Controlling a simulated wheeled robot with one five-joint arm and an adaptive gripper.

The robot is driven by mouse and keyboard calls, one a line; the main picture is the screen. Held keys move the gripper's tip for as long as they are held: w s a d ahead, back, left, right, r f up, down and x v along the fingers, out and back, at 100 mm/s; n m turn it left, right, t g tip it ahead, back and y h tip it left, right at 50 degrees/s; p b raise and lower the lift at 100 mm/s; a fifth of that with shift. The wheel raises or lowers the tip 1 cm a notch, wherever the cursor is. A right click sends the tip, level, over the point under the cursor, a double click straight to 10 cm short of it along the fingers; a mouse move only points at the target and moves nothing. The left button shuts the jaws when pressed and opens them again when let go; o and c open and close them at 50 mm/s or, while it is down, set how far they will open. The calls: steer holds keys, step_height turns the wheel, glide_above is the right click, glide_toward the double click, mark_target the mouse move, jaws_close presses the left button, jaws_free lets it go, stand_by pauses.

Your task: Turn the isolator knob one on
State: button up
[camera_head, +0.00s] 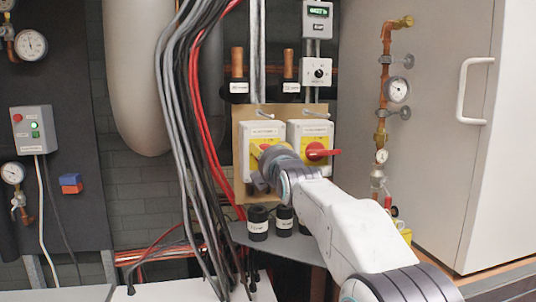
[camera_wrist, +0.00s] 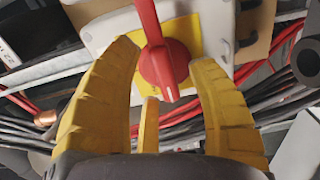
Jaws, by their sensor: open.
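Two white isolator boxes are side by side on a tan board in the head view, a left isolator (camera_head: 262,130) and a right isolator (camera_head: 308,130). Their labels are too small to read. The right one has a red knob (camera_head: 318,152) on a yellow plate. My gripper (camera_head: 262,158) is in front of the left box and hides most of its knob. In the wrist view a red knob (camera_wrist: 163,62) on a yellow plate is between the open yellow fingers of my gripper (camera_wrist: 165,54). Its handle runs roughly up and down there. I cannot tell whether the fingers touch it.
Grey, black and red cables (camera_head: 190,110) hang just left of the boxes. Black capped pipe ends (camera_head: 258,222) stand below. A small dial box (camera_head: 317,72) is above. Copper piping with gauges (camera_head: 386,90) and a grey cabinet (camera_head: 440,180) are to the right.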

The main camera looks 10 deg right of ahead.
steer(key=shift+c, duration=0.5)
jaws_close()
steer(key=m+b, duration=0.2)
steer(key=m, duration=0.4)
steer(key=m+b, duration=0.2)
steer(key=m, duration=0.4)
steer(key=m+b, duration=0.1)
steer(key=m, duration=0.4)
steer(key=shift+d+f+m+b, duration=0.25)
steer(key=shift+f+m+b, duration=0.05)
steer(key=shift+m+b, duration=0.1)
stand_by(0.4)
